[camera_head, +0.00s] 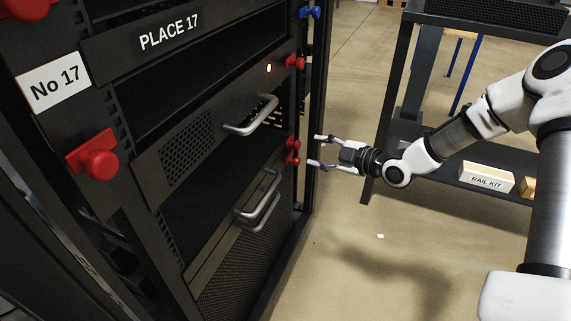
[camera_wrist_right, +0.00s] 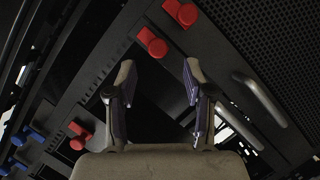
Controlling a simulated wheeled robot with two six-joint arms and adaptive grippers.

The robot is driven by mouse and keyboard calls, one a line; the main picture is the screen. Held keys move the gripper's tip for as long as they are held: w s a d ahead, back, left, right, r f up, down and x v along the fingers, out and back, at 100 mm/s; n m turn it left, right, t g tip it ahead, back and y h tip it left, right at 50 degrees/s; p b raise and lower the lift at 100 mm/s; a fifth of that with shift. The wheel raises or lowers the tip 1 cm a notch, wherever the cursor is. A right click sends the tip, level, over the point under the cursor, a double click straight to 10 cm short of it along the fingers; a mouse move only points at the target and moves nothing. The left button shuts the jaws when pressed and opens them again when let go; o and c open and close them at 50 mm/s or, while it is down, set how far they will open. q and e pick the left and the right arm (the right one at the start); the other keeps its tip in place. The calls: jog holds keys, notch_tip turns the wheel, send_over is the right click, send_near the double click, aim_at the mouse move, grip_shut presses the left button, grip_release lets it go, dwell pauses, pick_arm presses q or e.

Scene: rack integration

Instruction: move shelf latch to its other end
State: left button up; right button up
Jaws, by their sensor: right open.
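The black rack (camera_head: 112,100) fills the left of the head view. Red latches sit on its posts: a large one (camera_head: 92,155) on the near post, and smaller ones on the far post, one upper (camera_head: 294,62) and a lower pair (camera_head: 292,152). Which one the task means I cannot tell. My right gripper (camera_head: 318,151) is open and empty, beside the lower pair and apart from it. In the right wrist view its open fingers (camera_wrist_right: 158,80) point toward the rack, with two red latches (camera_wrist_right: 153,42) just beyond the fingertips. My left gripper is not in view.
Metal handles (camera_head: 252,117) stick out from the rack units, one near the right fingers in the wrist view (camera_wrist_right: 258,98). Blue latches (camera_head: 309,12) sit at the top of the far post. A shelf with a RAIL KIT box (camera_head: 486,177) stands right. Floor between is clear.

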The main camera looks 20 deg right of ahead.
aim_at(300, 145)
jog(key=b+x, duration=0.3)
jog(key=x, duration=0.4)
jog(key=shift+w+a+r, duration=0.15)
jog(key=shift+w+a, duration=0.05)
jog(key=shift+d+r, duration=0.1)
jog(key=shift+r, duration=0.1)
grip_shut()
